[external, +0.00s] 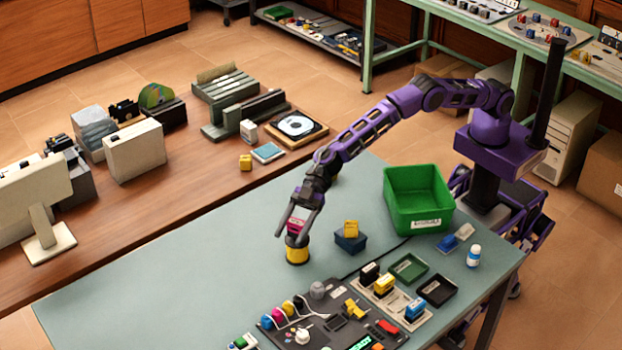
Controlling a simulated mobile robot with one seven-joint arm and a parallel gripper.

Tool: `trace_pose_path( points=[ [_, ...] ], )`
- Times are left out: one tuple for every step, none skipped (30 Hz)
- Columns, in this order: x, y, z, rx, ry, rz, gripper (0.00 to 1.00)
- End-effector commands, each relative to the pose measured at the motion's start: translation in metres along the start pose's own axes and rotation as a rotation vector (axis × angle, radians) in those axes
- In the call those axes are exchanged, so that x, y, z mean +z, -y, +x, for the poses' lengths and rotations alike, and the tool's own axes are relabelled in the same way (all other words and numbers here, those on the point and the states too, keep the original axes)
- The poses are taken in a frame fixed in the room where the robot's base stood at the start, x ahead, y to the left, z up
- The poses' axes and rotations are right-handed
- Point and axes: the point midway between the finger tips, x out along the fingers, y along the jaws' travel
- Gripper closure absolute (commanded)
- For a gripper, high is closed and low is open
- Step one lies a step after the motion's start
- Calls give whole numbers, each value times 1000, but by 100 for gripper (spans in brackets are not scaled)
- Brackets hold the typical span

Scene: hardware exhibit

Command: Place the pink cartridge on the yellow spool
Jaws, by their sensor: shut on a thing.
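My gripper (292,235) points down over the left middle of the grey-green table. It is shut on the pink cartridge (297,225), a small pink block with a pale patch, partly hidden by the fingers. The yellow spool (297,256) stands upright on the table directly below, with a dark upper part. The cartridge is at or just above the top of the spool; I cannot tell whether they touch.
A dark blue block (350,241) with a yellow piece (351,228) on it is close on the right. A green bin (417,199) stands behind it. A dark panel (330,318) with several parts lies in front. The table's left side is clear.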

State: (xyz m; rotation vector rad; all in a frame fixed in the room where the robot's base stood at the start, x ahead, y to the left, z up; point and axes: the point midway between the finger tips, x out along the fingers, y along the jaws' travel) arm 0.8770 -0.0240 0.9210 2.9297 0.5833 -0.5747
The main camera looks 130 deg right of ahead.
Motion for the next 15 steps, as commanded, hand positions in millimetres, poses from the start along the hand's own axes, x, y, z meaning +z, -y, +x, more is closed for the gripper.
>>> trace_pose_path(
  points=[
    [7, 0, 3, 1, -2, 2, 92],
    [8, 0, 3, 1, -2, 2, 92],
    [8, 0, 4, 1, -3, 1, 92],
    [8, 0, 3, 1, -3, 0, 92],
    [7, 0, 3, 1, -3, 0, 92],
    [7, 0, 3, 1, -3, 0, 92],
    [7, 0, 3, 1, -2, 0, 92],
    [7, 0, 3, 1, -2, 0, 92],
    [8, 0, 3, 0, -2, 0, 92],
    [8, 0, 3, 0, -2, 0, 92],
    [9, 0, 4, 0, -2, 0, 92],
    [10, 0, 4, 0, -1, 0, 92],
    [11, 0, 4, 0, -1, 0, 92],
    [11, 0, 4, 0, -1, -1, 33],
    [10, 0, 4, 0, -1, -1, 26]
  ],
)
